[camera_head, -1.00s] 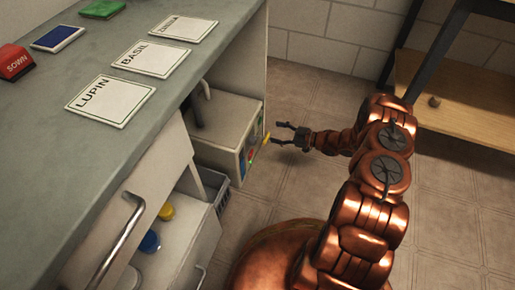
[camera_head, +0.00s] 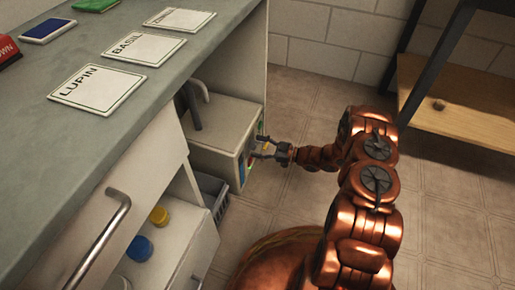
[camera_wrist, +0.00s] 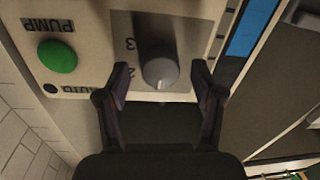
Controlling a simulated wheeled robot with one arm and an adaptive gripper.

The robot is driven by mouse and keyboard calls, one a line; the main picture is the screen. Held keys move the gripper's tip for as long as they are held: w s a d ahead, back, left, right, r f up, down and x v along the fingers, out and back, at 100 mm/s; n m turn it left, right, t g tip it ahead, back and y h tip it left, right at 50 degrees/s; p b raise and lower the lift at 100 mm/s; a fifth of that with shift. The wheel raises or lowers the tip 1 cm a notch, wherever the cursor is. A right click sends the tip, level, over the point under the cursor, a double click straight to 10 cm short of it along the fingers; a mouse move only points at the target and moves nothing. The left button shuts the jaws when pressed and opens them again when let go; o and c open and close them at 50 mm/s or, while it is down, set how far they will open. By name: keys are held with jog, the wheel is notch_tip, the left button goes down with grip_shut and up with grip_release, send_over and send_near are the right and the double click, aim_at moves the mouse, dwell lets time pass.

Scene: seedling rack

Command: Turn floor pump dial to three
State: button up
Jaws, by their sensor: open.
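The floor pump (camera_head: 222,112) is a pale box under the counter, with its control panel facing right toward my arm. In the wrist view the panel shows upside down, with a round grey dial (camera_wrist: 160,71) on a grey plate. The digits 3 and 2 show beside the dial; other marks are hidden or too small to read. My gripper (camera_wrist: 159,67) is open, with one dark finger on each side of the dial and a gap to it. In the head view my gripper (camera_head: 263,148) is close in front of the panel.
A green button (camera_wrist: 57,56) labelled PUMP and a blue strip (camera_wrist: 250,30) flank the dial. An open drawer (camera_head: 187,240) with bottles, and a grey basket (camera_head: 212,190), are near the pump. A wooden shelf (camera_head: 460,105) stands right. Tiled floor is clear between.

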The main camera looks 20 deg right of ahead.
jog(key=shift+w+a, duration=0.15)
jog(key=shift+a, duration=0.05)
jog(key=c, duration=1.1)
jog(key=shift+c, duration=0.2)
jog(key=shift+r, duration=0.1)
jog(key=m+t+p, duration=0.1)
jog(key=m, duration=1.1)
jog(key=m+t+p, duration=0.1)
jog(key=m, duration=1.2)
jog(key=shift+f, duration=0.2)
jog(key=shift+h, duration=0.4)
